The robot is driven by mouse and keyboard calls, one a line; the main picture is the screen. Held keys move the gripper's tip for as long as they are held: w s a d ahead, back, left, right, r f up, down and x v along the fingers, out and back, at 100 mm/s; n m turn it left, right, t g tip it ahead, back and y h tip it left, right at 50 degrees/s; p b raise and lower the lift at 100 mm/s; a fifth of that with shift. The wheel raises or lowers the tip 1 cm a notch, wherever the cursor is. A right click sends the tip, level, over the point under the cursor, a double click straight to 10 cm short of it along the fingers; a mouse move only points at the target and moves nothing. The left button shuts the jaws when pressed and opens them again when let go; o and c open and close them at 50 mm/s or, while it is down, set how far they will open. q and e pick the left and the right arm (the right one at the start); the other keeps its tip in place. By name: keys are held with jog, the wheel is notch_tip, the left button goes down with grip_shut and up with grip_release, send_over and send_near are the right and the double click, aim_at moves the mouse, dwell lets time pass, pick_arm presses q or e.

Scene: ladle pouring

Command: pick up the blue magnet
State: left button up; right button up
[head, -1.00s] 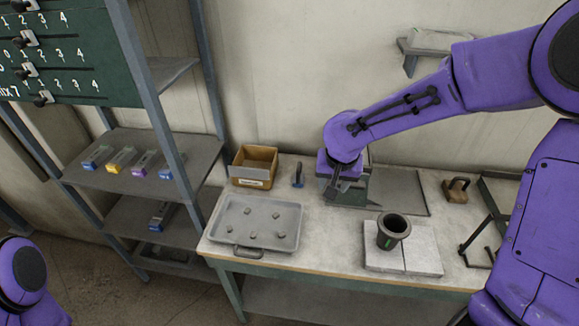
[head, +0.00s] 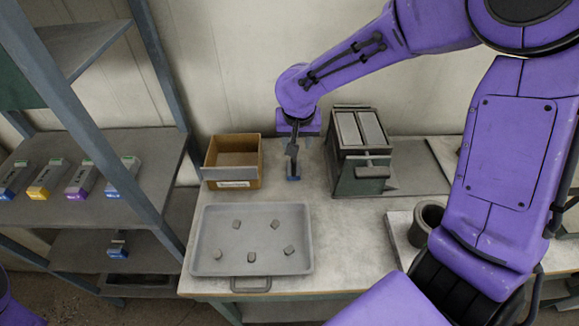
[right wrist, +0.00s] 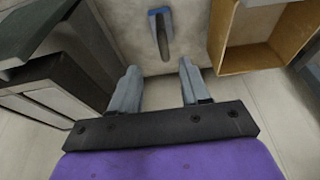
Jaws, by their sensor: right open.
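The blue magnet (head: 293,178) lies on the table just right of the wooden box, with a grey handle and a blue end. My right gripper (head: 294,143) is above it and partly covers it in the head view. In the right wrist view the magnet (right wrist: 160,14) lies ahead of my open right gripper (right wrist: 158,76), roughly centred between the fingers and apart from them. Nothing is between the fingers. My left gripper is out of view.
The wooden box (head: 255,150) stands close left of the magnet. A dark green case (head: 345,180) stands close on its right. A grey tray (head: 203,250) with several small lumps is in front. A shelf with colour-ended blocks (head: 80,178) is at left.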

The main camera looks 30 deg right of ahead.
aim_at(293, 163)
jog(key=x, duration=0.3)
jog(key=p+x, duration=0.1)
jog(key=x, duration=0.6)
jog(key=shift+w+r, duration=0.1)
jog(key=shift+w, duration=0.3)
jog(key=shift+a, duration=0.1)
grip_shut()
